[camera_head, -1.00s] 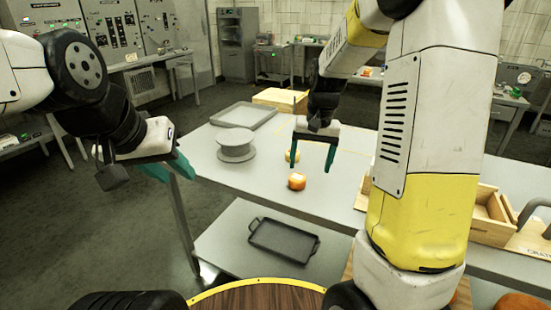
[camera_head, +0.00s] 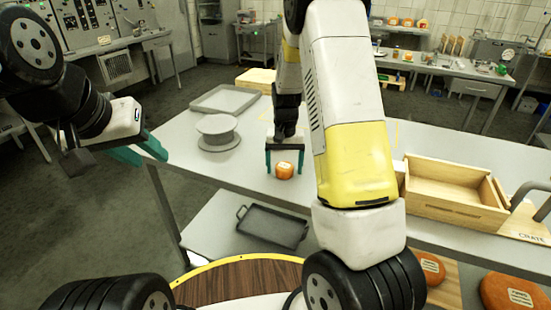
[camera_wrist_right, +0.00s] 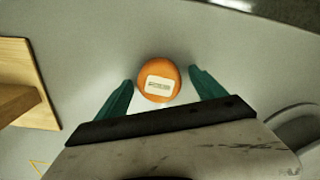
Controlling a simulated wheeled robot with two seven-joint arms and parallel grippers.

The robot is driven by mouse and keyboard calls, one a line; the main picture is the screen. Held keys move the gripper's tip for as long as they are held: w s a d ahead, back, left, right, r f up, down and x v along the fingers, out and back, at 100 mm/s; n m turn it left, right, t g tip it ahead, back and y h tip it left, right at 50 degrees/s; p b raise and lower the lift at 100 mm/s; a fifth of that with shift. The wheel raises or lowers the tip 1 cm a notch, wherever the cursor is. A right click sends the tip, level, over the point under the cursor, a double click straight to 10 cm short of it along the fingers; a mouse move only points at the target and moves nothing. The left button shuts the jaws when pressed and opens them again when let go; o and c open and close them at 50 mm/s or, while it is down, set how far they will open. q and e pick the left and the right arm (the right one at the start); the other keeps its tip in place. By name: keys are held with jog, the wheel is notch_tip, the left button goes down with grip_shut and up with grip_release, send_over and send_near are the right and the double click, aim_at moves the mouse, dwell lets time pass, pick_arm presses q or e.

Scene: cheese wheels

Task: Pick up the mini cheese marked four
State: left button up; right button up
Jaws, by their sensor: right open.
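A small orange cheese (camera_head: 284,171) stands on the grey table near its front edge. It has a pale label on top, whose writing is too small to read. My right gripper (camera_head: 284,162) is open, with its teal fingers on either side of this cheese. In the right wrist view the cheese (camera_wrist_right: 158,94) sits between the spread fingertips (camera_wrist_right: 160,82), with a visible gap on each side. My left gripper (camera_head: 140,152) hangs empty left of the table; its finger opening is unclear from this angle.
A round grey stand (camera_head: 218,139) and a grey tray (camera_head: 225,98) are on the table to the left. A wooden crate (camera_head: 448,206) stands at the right. A dark tray (camera_head: 272,226) lies on the lower shelf. Larger orange cheeses (camera_head: 432,269) are at bottom right.

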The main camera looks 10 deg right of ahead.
jog(key=c, duration=1.6)
jog(key=shift+o, duration=0.2)
